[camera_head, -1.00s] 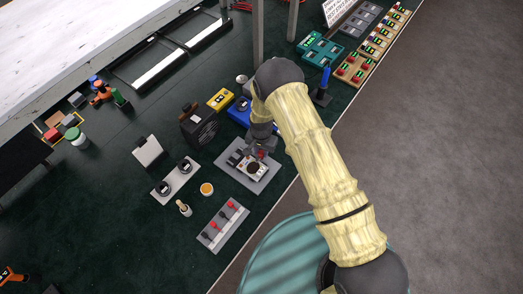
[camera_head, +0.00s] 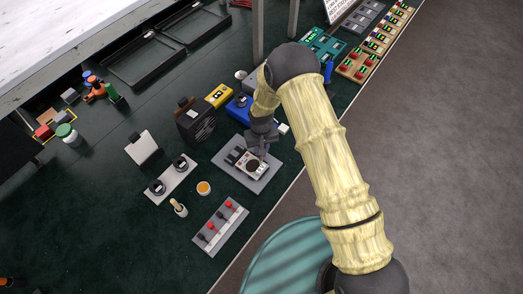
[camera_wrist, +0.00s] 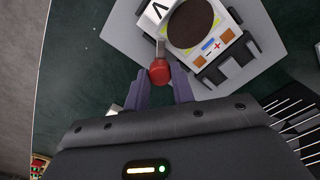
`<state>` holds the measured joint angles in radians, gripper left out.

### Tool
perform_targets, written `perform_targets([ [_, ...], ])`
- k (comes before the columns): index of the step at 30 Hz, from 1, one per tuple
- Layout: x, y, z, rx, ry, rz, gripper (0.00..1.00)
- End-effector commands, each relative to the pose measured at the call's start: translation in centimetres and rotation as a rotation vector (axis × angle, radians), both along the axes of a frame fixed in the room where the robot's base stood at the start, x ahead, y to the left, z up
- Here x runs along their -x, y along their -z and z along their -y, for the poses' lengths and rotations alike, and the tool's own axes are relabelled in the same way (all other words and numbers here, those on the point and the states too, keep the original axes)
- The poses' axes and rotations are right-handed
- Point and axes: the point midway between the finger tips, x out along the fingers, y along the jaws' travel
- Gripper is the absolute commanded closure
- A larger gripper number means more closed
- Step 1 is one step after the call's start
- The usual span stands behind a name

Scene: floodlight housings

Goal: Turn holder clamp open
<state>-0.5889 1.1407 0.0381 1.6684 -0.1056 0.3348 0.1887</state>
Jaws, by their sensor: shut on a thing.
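The holder (camera_head: 243,157) is a white and black block on a grey base plate (camera_head: 262,181). In the wrist view the holder (camera_wrist: 214,50) shows a dark brown round face, orange squares and a blue mark. Its clamp lever (camera_wrist: 160,48) is a short metal arm ending in a red knob (camera_wrist: 160,72). My gripper (camera_wrist: 161,80) is shut on the red knob, one grey-purple finger on each side. In the head view my gripper (camera_head: 262,146) is at the holder's upper right edge; the knob is hidden there.
A blue box (camera_head: 239,108) and a black fan-like box (camera_head: 197,122) stand behind the holder. A grey strip with red and black levers (camera_head: 217,226), an orange-topped cup (camera_head: 203,188) and a plate with two black knobs (camera_head: 172,180) lie to its left and front.

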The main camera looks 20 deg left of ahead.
Motion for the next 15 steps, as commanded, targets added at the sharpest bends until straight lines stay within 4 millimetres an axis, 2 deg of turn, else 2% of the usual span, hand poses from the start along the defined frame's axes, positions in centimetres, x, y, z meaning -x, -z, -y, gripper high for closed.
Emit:
perform_targets([
  [15, -0.11, 0.16, -0.01, -0.002, -0.49, 0.002, 0.98],
])
